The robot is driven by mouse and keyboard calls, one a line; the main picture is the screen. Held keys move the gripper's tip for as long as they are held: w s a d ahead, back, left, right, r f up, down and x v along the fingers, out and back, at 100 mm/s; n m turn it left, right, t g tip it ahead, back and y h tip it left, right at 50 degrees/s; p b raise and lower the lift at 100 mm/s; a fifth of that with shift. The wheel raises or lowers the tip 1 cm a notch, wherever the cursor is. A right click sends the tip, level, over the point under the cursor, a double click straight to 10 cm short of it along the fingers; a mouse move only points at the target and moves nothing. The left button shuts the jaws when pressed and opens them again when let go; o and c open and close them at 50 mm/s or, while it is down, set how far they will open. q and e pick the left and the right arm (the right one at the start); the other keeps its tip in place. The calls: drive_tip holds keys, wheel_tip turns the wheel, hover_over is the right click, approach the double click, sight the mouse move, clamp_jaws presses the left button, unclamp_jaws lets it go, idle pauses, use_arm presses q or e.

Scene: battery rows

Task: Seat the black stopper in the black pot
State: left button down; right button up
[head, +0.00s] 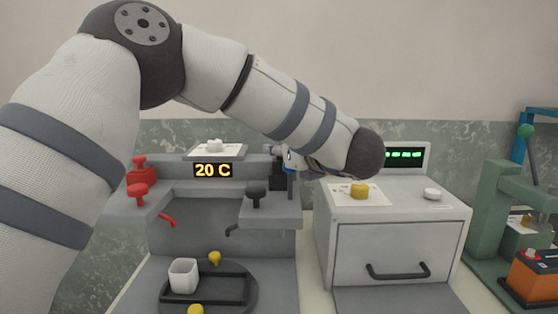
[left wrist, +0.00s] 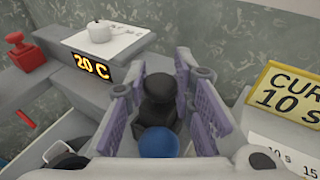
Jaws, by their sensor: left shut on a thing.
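My left gripper (head: 290,174) is at the right end of the grey stand, partly hidden behind my own forearm. In the left wrist view its lavender fingers (left wrist: 160,88) stand on both sides of the black stopper (left wrist: 160,86) and are shut on it. The dark block that seems to be the black pot (head: 279,180) shows beside the gripper in the head view. A dark wider base shows under the stopper in the wrist view. I cannot tell whether the stopper is fully down in it. A blue rounded thing (left wrist: 158,142) covers part of the near side.
A black knob (head: 256,192) stands just left of the gripper. A red pot-like block (head: 140,168) and red knob (head: 138,190) are at the stand's left. The display (head: 213,170) reads 20 C. A white cabinet (head: 392,240) stands right; a white cup (head: 184,275) is in front.

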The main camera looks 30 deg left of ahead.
use_arm(q)
drive_tip(key=shift+f, duration=0.9)
drive_tip(key=shift+f, duration=0.1)
drive_tip(key=c, duration=1.7)
unclamp_jaws()
drive_tip(key=shift+o, duration=0.2)
drive_tip(key=v, duration=1.2)
